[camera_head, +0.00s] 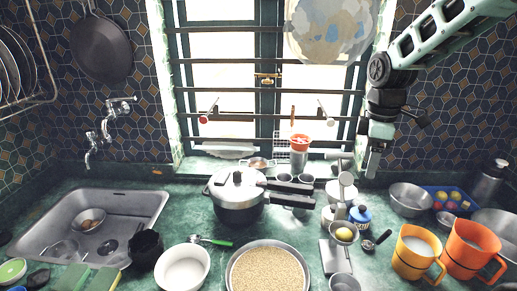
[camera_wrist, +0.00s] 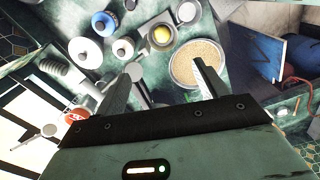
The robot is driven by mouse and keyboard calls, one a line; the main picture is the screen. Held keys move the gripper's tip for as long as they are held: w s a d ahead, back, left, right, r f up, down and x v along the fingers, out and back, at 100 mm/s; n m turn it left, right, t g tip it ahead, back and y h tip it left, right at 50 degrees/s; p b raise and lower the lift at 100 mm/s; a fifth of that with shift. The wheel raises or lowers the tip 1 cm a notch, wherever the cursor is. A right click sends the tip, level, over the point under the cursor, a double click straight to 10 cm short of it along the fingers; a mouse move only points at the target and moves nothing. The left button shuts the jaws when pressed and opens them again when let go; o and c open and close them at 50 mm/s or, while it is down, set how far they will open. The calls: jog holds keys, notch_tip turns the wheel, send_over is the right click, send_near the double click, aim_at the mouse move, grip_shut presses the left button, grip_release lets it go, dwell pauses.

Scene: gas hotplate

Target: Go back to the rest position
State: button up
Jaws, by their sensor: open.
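My gripper (camera_head: 373,165) hangs from my arm at the upper right of the head view, pointing down above the counter's right part. It is apart from everything there. In the wrist view my gripper (camera_wrist: 161,71) shows two spread fingers with nothing held between them. Its fingers partly cover the counter items beyond. No marker of a rest position shows.
Below are a pressure cooker (camera_head: 238,195), a grain tray (camera_head: 268,270), a scale (camera_head: 335,255) and orange mugs (camera_head: 470,250). The sink (camera_head: 60,235) lies left. Window bars (camera_head: 230,93) stand behind. Air around the gripper looks free.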

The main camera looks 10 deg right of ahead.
jog(key=s+a+f+m+b, duration=0.1)
jog(key=s+a+f+b, duration=0.3)
jog(key=a, duration=0.5)
jog(key=s+a+f+b, duration=0.1)
jog(key=s+a+f, duration=0.1)
jog(key=s+a, duration=0.6)
jog(key=s+a+f+m+b, duration=0.2)
jog(key=s+a, duration=0.5)
jog(key=s, duration=0.5)
notch_tip(320, 180, down, 2)
jog(key=shift+s+a+f+m+y+b, duration=0.15)
jog(key=shift+a+m+y+b, duration=0.15)
jog(key=shift+b, duration=0.2)
